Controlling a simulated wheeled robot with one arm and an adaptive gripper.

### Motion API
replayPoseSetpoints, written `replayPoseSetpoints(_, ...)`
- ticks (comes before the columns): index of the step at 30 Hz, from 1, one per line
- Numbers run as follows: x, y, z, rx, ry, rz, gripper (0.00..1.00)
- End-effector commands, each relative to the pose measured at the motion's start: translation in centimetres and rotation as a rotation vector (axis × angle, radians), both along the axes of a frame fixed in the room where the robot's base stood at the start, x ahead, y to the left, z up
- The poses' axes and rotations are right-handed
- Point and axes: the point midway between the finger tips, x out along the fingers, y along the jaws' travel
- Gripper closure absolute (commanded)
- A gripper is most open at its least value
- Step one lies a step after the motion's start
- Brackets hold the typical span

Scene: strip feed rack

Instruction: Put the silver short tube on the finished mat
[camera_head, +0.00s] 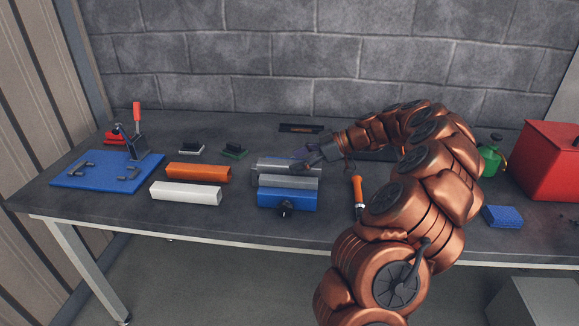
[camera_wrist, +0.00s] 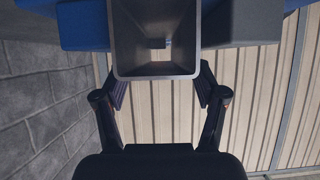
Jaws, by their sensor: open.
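The silver short tube (camera_head: 290,162) appears to lie at the back of the grey-and-blue rack in the head view. In the wrist view a hollow, square grey tube (camera_wrist: 156,71) shows end-on, with its opening towards the camera. My gripper (camera_head: 306,164) is at the tube's right end, partly hiding it. In the wrist view my gripper (camera_wrist: 161,88) is open, one finger on each side of the tube's lower end; I cannot tell whether they touch it.
The blue rack front (camera_head: 287,198) has a dark knob. Orange (camera_head: 198,172) and white (camera_head: 186,194) bars lie left of it. A blue board (camera_head: 100,178) with a red-handled clamp is farther left. An orange-handled tool (camera_head: 358,190) lies right. The front-left table strip is clear.

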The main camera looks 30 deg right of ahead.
Motion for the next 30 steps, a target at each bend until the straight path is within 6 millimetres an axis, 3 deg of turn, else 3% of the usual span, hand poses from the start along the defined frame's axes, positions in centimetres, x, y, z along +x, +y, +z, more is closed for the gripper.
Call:
replayPoseSetpoints(10, 0.55, 0.74, -0.56, 0.0, 0.001, 0.002, 0.3)
replayPoseSetpoints(30, 0.55, 0.72, -0.55, 0.0, 0.001, 0.002, 1.0)
